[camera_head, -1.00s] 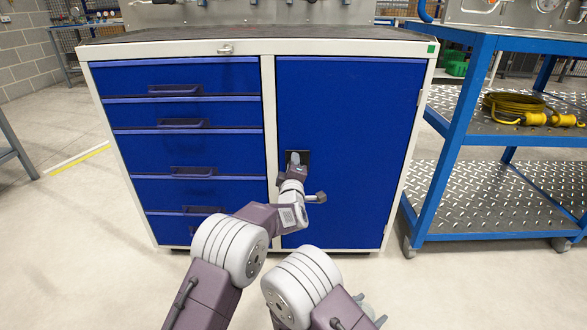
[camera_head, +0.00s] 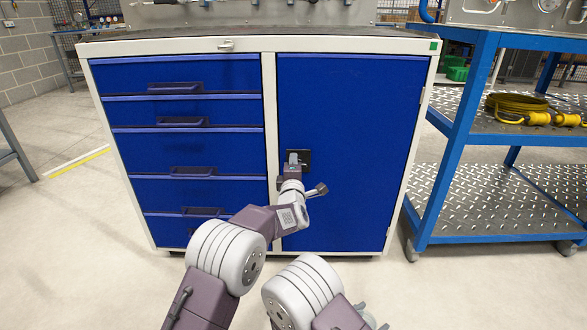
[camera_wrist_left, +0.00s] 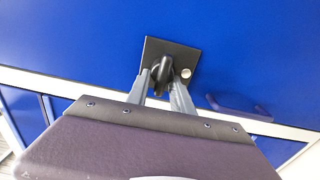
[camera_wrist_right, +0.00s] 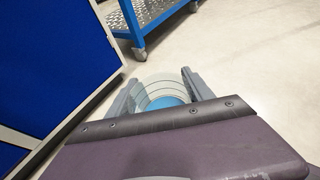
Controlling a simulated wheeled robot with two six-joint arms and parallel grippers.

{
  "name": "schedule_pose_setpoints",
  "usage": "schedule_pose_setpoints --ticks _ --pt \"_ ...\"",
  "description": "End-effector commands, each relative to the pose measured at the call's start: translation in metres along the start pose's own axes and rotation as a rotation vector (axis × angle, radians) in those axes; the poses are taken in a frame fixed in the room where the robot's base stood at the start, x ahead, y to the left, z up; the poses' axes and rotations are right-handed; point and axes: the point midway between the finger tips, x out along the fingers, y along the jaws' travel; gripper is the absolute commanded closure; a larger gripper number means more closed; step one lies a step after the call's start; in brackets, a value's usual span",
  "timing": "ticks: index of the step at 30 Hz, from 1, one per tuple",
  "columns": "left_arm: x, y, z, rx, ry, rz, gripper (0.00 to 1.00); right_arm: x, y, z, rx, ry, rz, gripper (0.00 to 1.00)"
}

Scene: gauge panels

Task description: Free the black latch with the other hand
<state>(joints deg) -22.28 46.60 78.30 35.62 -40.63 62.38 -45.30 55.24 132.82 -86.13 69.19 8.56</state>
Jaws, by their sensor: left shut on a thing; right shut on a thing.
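The black latch is a small square plate with a dark turning knob (camera_wrist_left: 161,75), set in the blue cabinet door (camera_head: 350,130) near its left edge. In the head view its plate (camera_head: 306,157) is partly covered by my left gripper (camera_head: 293,162). In the left wrist view the fingers of my left gripper (camera_wrist_left: 163,85) stand on both sides of the knob, shut on it. The door looks closed. My right gripper (camera_wrist_right: 157,90) holds a pale ringed round thing with a blue middle (camera_wrist_right: 165,101) between its fingers, low over the floor.
Several blue drawers (camera_head: 185,105) are left of the door. A blue trolley (camera_head: 465,125) with metal shelves stands close on the right, carrying a yellow cable (camera_head: 515,105). Pale floor (camera_head: 450,290) lies open in front of the cabinet.

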Motion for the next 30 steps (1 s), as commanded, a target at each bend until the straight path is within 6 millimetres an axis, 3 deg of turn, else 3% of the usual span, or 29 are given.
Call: schedule_pose_setpoints --ticks 5,6,8,20,26,30 --pt "0.0 -0.001 0.001 0.0 -0.001 -0.002 1.0 0.0 0.0 0.0 0.0 -0.001 0.0 0.87" --pt "0.0 -0.001 0.001 0.0 -0.001 -0.002 0.67 0.0 0.0 0.0 0.0 -0.001 0.0 0.87" --pt "0.0 -0.001 0.001 0.001 -0.001 -0.002 0.51 0.0 0.0 0.0 0.0 -0.001 0.0 0.87" --pt "-0.004 0.001 0.0 0.001 0.0 0.0 0.51 -0.001 0.0 0.002 0.0 -0.001 0.0 0.87" --pt "-0.03 0.003 0.001 0.003 -0.002 -0.003 0.51 -0.004 0.0 0.012 0.0 -0.001 0.0 0.87" --pt "-0.061 0.004 0.001 0.003 -0.003 -0.004 0.51 -0.009 0.0 0.025 0.0 -0.001 0.0 0.87"
